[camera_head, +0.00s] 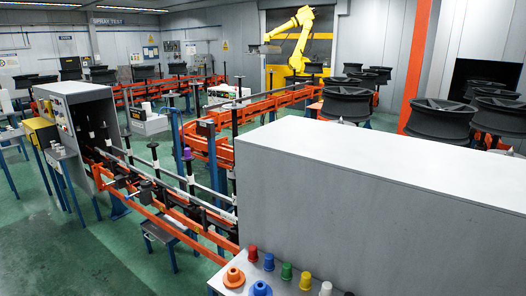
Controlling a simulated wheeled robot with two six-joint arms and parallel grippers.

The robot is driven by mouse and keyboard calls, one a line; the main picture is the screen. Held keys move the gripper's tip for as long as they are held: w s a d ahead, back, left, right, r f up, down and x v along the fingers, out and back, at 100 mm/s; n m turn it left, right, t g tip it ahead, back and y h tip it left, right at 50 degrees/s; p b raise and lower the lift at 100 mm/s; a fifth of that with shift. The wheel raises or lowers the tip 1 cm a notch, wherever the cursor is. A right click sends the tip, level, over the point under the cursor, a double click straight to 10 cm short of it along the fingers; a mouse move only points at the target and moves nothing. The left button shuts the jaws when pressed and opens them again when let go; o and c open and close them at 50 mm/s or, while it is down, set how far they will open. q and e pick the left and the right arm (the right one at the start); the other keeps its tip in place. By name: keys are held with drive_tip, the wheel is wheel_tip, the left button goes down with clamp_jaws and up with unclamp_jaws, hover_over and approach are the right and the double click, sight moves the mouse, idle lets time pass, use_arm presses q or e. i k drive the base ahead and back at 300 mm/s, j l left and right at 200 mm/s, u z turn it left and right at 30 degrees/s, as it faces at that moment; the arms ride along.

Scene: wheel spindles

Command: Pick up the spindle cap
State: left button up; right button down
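Several coloured caps stand on a light ledge (220,285) at the bottom centre. A dark one is cut off by the bottom edge. Which cap is the spindle cap is not clear. Neither of my grippers shows.
A large grey housing (375,165) fills the right foreground behind the ledge. The orange-railed conveyor (165,205) runs into a grey booth (80,115) at left. Black wheels (440,120) stand at right; a yellow robot arm (300,40) is at back. Green floor is clear at lower left.

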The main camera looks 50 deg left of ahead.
sight(187, 156)
drive_tip(key=u, duration=2.3)
drive_tip(key=z, duration=0.35)
drive_tip(key=i+j+z, duration=0.1)
drive_tip(key=z, duration=0.25)
drive_tip(key=i+j+z, duration=0.1)
drive_tip(key=z, duration=0.2)
drive_tip(key=j+z, duration=0.35)
drive_tip(key=i+j+z, duration=0.2)
drive_tip(key=j+z, duration=0.2)
drive_tip(key=j, duration=0.6)
drive_tip(key=j+z, duration=0.35)
drive_tip(key=j, duration=0.65)
drive_tip(key=j+z, duration=0.1)
drive_tip(key=j, duration=2.35)
drive_tip(key=k, duration=0.05)
